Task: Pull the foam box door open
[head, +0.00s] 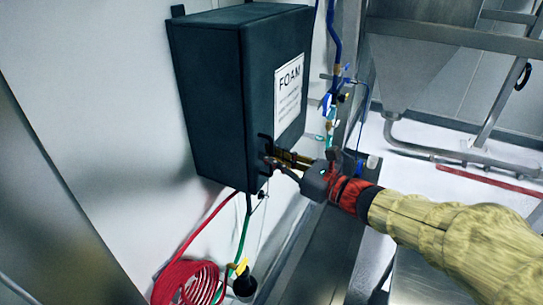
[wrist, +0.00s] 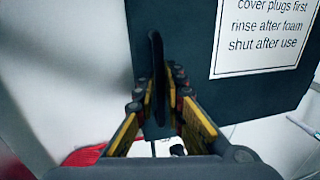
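The foam box (head: 210,100) is a dark box on the white wall, with a white FOAM label (head: 289,92) on its door (head: 258,110). The door looks shut flat against the box. A black upright handle (head: 264,150) is near the door's lower edge. My gripper (head: 275,161) is at this handle. In the wrist view the handle (wrist: 157,75) stands between the two yellow-padded fingers (wrist: 161,90). The fingers look apart, with narrow gaps beside the handle; contact is not clear.
A red coiled hose (head: 187,284) hangs below the box. Blue-handled valves and pipes (head: 335,95) run just right of the door. A metal hopper (head: 420,70) and frame stand further right. White wall (head: 90,70) lies left of the box.

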